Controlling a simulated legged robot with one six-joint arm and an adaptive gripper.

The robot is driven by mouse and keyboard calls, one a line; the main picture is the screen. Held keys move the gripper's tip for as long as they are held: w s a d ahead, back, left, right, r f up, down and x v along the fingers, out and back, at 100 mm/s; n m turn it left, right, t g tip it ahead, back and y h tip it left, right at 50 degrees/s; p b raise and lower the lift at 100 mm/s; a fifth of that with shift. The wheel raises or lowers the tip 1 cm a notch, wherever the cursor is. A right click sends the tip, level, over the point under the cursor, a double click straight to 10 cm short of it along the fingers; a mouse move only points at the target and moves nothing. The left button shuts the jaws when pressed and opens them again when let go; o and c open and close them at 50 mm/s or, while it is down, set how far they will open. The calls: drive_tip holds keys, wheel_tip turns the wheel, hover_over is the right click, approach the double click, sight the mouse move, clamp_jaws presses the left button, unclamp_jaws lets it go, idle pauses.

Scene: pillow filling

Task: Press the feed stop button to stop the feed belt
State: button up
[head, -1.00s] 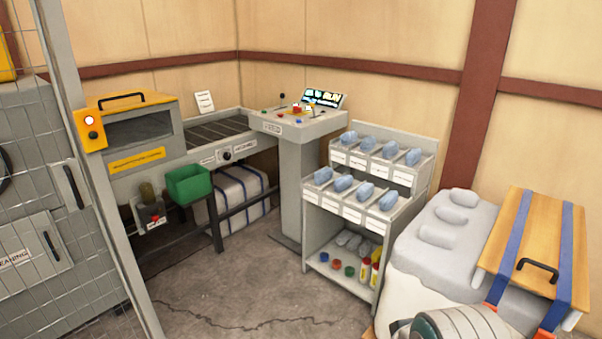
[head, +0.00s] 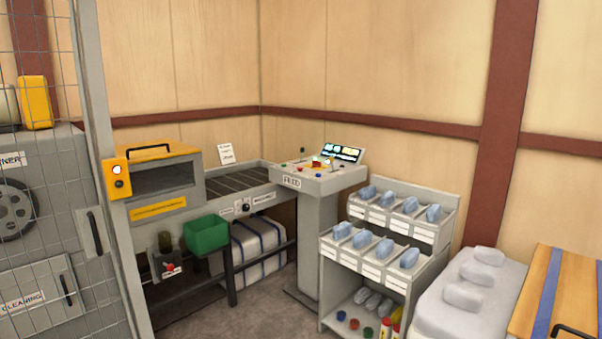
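The grey control console (head: 318,182) stands at the right end of the feed belt, with a "FEED" label on its front. Its sloped top carries several small coloured buttons, including a red one (head: 317,164), a lever and a lit display (head: 343,153). Which button is the feed stop is too small to tell. The dark feed belt (head: 238,181) runs left from the console to a machine with a yellow hood (head: 150,160); whether it moves cannot be told. My gripper is not in view.
A shelf rack (head: 385,235) with blue-grey rolls stands right of the console. Green bin (head: 206,234) hangs before the belt. Mesh fence and post (head: 107,200) stand at left. Floor (head: 262,305) before the console is clear.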

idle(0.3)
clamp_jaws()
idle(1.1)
